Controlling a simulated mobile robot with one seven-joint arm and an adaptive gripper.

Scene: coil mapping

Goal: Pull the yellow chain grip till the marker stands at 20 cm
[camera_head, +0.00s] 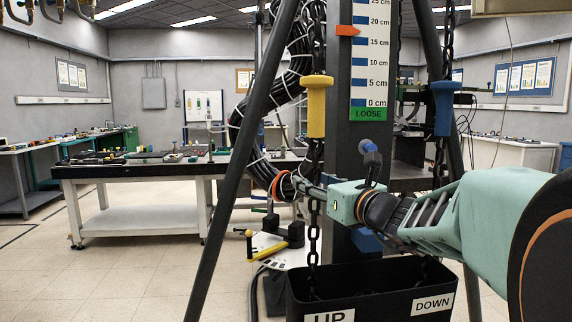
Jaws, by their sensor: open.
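The yellow chain grip (317,106) hangs upright on a dark chain, left of the post. The scale (372,62) on the post runs from 0 cm, above a green LOOSE label, past 25 cm. The orange marker (347,31) points at the scale between 15 and 20 cm, about midway. My gripper (307,188) reaches in from the right, below the yellow grip, with its tips near the yellow grip's chain. It is open and apart from the grip. Whether its fingers surround the chain is hard to tell.
A blue chain grip (444,108) hangs right of the post. A black bin (378,290) labelled UP and DOWN stands below the chains. Dark frame legs (243,160) slope down on both sides. A thick black cable bundle (254,125) hangs behind. A workbench (140,168) stands at the back left.

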